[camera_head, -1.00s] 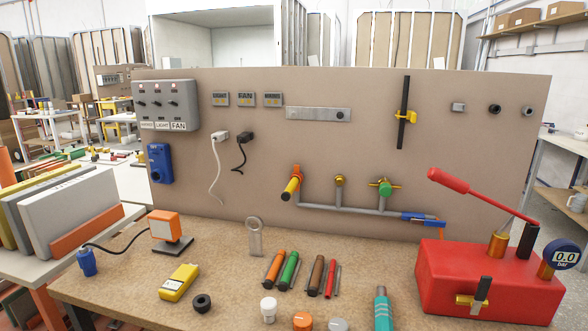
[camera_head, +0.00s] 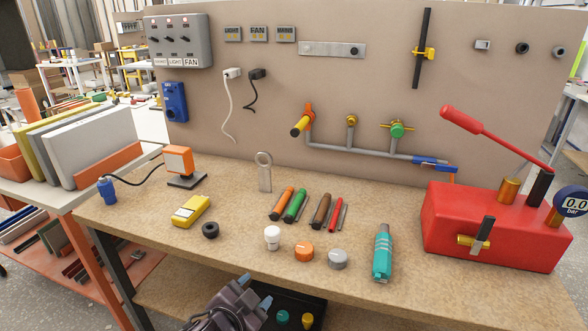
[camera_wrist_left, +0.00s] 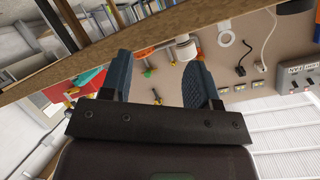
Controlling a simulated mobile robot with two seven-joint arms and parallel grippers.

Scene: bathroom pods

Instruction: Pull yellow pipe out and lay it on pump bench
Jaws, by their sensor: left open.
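The yellow pipe (camera_head: 301,125) is a short stub sticking out of an orange fitting at the left end of the grey pipe run on the panel. Its near end is dark. My left gripper (camera_head: 254,294) is at the bottom of the head view, in front of the bench's front edge and well below the yellow pipe. In the left wrist view the left gripper (camera_wrist_left: 158,66) has its two dark fingers wide apart with nothing held between them. The pump bench (camera_head: 140,230) has a brown top with the red pump (camera_head: 490,222) at its right. My right gripper is out of view.
Orange, green, brown and red rods (camera_head: 296,206) lie on the bench below the pipe. The bench is clear at front left.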

